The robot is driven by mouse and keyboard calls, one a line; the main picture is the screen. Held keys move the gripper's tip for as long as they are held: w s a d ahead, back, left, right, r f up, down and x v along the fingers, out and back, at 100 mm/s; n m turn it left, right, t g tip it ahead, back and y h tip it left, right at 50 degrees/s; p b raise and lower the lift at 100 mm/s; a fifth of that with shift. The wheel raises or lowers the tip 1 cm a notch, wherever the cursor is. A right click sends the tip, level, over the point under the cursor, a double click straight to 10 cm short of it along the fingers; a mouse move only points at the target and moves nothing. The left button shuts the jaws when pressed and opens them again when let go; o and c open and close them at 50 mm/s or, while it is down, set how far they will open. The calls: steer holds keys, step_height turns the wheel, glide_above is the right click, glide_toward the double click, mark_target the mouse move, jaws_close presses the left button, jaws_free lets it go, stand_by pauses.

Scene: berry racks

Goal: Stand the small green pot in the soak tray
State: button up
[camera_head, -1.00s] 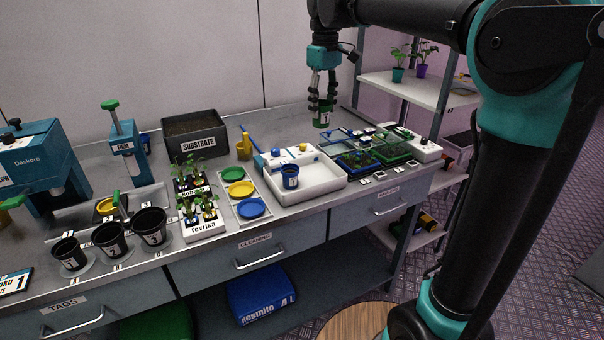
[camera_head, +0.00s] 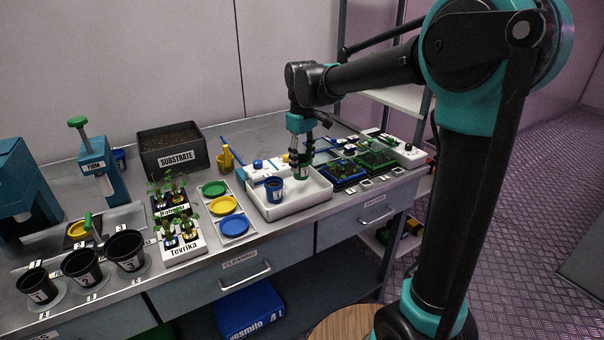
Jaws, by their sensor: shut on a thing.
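My gripper (camera_head: 301,160) points down over the white soak tray and is shut on the small green pot (camera_head: 302,172). The pot is upright between the fingers, which hide part of it. It is over the back right part of the soak tray (camera_head: 290,211); I cannot tell whether its base touches the tray floor. A small blue pot (camera_head: 274,190) stands in the left part of the same tray, apart from the green pot.
Seedling trays (camera_head: 345,174) lie just right of the soak tray. Coloured saucers (camera_head: 224,205), the Tevrika plant rack (camera_head: 184,250), black pots (camera_head: 126,251) and the substrate box (camera_head: 172,150) stand to the left.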

mark_target(302, 173)
steer(key=shift+f, duration=2.35)
steer(key=shift+f, duration=0.15)
steer(key=o, duration=1.1)
step_height(302, 173, up, 12)
steer(key=s+d+f+m+t, duration=0.2)
steer(key=s+d+f+m, duration=0.3)
steer(key=s+d+f, duration=0.4)
steer(key=s+d+f+m+t, duration=0.2)
steer(key=s+d+f+m, duration=0.3)
steer(key=s+d+f, duration=0.5)
steer(key=d+f, duration=0.4)
steer(key=f, duration=0.1)
steer(key=shift+d, duration=0.25)
